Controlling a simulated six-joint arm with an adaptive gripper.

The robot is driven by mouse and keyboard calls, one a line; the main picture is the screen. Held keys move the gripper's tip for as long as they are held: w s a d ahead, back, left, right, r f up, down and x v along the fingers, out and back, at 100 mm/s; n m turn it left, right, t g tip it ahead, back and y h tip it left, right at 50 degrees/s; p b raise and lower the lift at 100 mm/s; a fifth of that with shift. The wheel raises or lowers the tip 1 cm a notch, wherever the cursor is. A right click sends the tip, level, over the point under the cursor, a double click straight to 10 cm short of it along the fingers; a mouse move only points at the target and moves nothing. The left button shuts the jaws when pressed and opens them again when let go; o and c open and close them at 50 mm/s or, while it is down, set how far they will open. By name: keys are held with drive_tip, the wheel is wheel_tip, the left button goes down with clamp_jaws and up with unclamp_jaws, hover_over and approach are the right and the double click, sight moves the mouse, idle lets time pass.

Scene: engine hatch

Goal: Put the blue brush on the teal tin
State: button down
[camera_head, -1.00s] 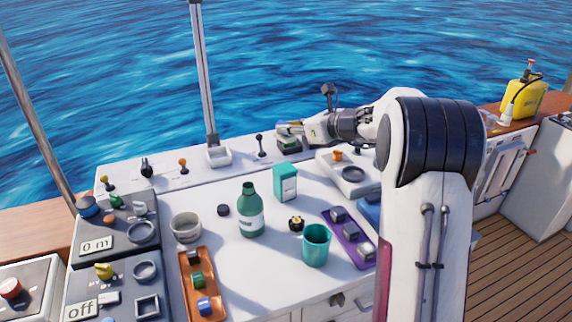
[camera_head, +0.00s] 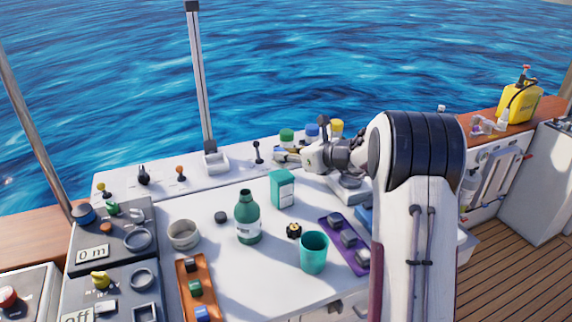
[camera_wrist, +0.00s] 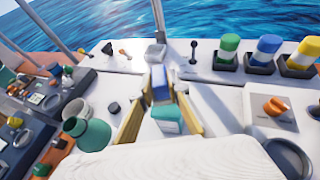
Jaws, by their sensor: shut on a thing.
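The teal tin (camera_head: 282,189) stands upright on the white worktop, right of the green bottle, with a pale label on its side. In the wrist view, the tin (camera_wrist: 167,116) shows between my finger lines, below the held thing. My gripper (camera_head: 281,157) is just behind and above the tin in the head view. In the wrist view, my gripper (camera_wrist: 160,87) is shut on a small blue and white thing, the blue brush (camera_wrist: 160,78). The brush is hard to make out in the head view. I cannot tell the exact gap between brush and tin.
The green bottle (camera_head: 248,218) stands left of the tin. A teal cup (camera_head: 313,254) and a small black and yellow knob (camera_head: 294,230) are in front. Green, blue (camera_wrist: 267,50) and yellow topped containers stand behind. A lever (camera_head: 257,152) rises at the back.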

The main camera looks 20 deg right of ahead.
sight(288, 164)
drive_tip(key=shift+f, duration=1.7)
drive_tip(key=shift+f, duration=0.15)
drive_tip(key=c, duration=1.9)
unclamp_jaws()
drive_tip(key=shift+r, duration=0.2)
drive_tip(key=v, duration=1.2)
drive_tip(key=shift+d, duration=0.1)
